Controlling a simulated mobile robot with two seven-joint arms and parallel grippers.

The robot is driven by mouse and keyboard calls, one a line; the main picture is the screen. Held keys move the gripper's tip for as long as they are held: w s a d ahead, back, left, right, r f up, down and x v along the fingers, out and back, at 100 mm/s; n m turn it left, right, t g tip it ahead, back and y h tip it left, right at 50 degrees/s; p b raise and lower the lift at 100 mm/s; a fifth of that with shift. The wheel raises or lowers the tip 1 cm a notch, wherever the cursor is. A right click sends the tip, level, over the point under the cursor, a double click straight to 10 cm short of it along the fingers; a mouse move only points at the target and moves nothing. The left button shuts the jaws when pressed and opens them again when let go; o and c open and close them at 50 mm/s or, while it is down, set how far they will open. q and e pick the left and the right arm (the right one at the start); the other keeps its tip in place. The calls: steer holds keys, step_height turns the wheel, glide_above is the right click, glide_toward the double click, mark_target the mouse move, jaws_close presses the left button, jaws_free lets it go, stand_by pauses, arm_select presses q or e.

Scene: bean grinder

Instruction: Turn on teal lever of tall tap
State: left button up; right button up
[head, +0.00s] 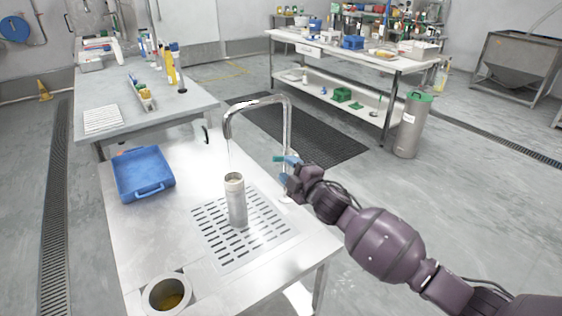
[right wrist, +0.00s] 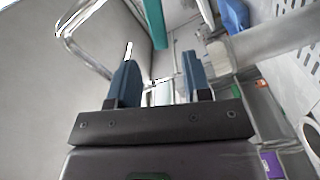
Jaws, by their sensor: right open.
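The tall chrome tap (head: 288,118) arches over the metal sink table, its spout above a grey cylinder (head: 236,202). A thin bright line shows below the spout; I cannot tell for sure whether it is water. The teal lever (head: 279,159) sticks out to the left beside the tap's upright. My right gripper (head: 287,170) is at the tap, right by the lever, partly hiding the upright. In the right wrist view, the blue fingers of the gripper (right wrist: 160,58) are apart, and the teal lever (right wrist: 155,24) lies around the gap, near the fingertips. Contact cannot be told.
The cylinder stands upright on the slotted drain grate (head: 216,250). A blue tray (head: 143,172) lies at the table's left, and a round opening (head: 167,294) is at the front. Other tables (head: 350,58) stand further back. Open floor lies to the right.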

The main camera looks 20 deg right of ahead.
steer(key=v, duration=0.4)
steer(key=shift+s, duration=0.25)
steer(key=shift+d, duration=0.1)
steer(key=s+d+f+m+g+h, duration=0.2)
steer(key=s+f+m, duration=0.3)
steer(key=s, duration=0.7)
steer(key=s+d+f+m+g+h, duration=0.2)
steer(key=s+f+m, duration=0.4)
steer(key=s+f, duration=0.3)
steer(key=s+d+f+m+g+h, duration=0.2)
steer(key=s+f+m, duration=0.3)
steer(key=s, duration=0.9)
step_height(320, 180, down, 3)
steer(key=shift+s+d+r+m, duration=0.2)
steer(key=shift+s+d+m, duration=0.2)
steer(key=shift+d, duration=0.05)
